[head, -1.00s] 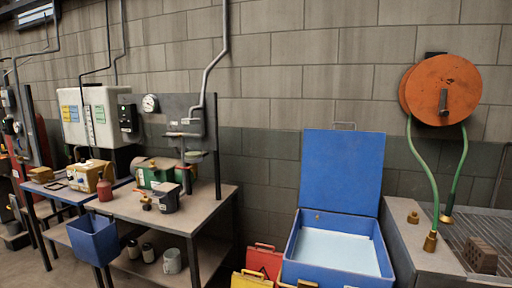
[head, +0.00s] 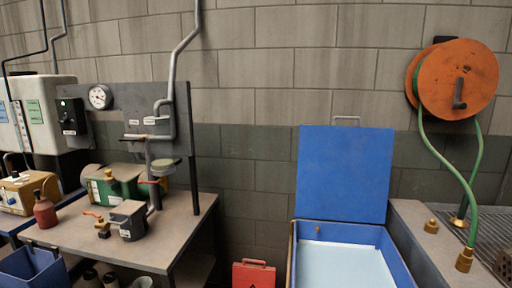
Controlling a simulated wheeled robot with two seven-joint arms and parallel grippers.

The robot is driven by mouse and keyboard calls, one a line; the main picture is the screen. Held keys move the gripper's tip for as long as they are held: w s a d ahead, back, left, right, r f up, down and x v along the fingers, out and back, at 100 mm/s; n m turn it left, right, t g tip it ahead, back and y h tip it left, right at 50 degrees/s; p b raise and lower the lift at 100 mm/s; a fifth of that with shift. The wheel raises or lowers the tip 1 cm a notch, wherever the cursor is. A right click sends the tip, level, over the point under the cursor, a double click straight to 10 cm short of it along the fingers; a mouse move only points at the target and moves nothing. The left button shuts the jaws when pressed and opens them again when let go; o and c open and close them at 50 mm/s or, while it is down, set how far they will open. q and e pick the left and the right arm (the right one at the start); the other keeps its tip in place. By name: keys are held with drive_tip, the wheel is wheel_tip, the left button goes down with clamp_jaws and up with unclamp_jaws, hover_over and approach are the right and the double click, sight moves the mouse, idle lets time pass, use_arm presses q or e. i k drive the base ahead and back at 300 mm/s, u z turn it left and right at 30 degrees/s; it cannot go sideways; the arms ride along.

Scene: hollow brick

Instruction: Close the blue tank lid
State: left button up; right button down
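The blue tank is in the lower right middle of the head view, with its rim and inner wall (head: 405,271) showing and a pale, flat surface inside. Its blue lid (head: 343,174) stands open and upright at the back of the tank, close to the block wall. A thin metal handle (head: 346,119) sticks up from the lid's top edge. The front of the tank is cut off by the bottom of the picture. Neither of my grippers is in view.
A workbench (head: 185,232) with valves and a gauge stands to the left. A red case (head: 254,274) sits on the floor just left of the tank. A grey counter (head: 415,232) stands close on the right, below an orange hose reel (head: 458,80).

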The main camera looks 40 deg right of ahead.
sight(344, 172)
drive_tip(key=z, duration=0.15)
drive_tip(key=i, duration=1.1)
drive_tip(key=z, duration=0.4)
